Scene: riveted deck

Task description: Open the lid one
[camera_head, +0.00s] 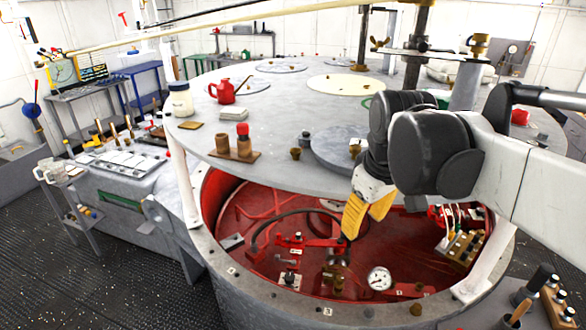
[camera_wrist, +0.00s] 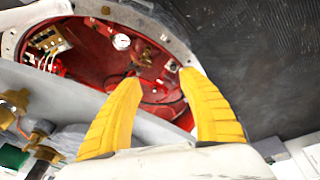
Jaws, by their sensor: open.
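A round grey lid (camera_head: 332,146) with a small brass knob lies flat on the grey deck (camera_head: 285,120), partly hidden behind my arm. Other round covers also lie flat on the deck: a cream one (camera_head: 345,85) and a grey one (camera_head: 280,66) farther back. I cannot tell which is lid one. My gripper (camera_head: 362,220) points down by the deck's front edge, right of the grey lid and in front of the red interior. In the wrist view, its yellow fingers (camera_wrist: 161,78) are spread and empty, with the deck edge and red interior beyond.
The red interior (camera_head: 260,215) below the deck holds a gauge (camera_head: 379,278), hoses and fittings. A red pot (camera_head: 223,91), a white jar (camera_head: 180,99) and a wooden tray (camera_head: 234,157) stand on the deck's left. Vertical posts rise at the back. Dark floor lies at left.

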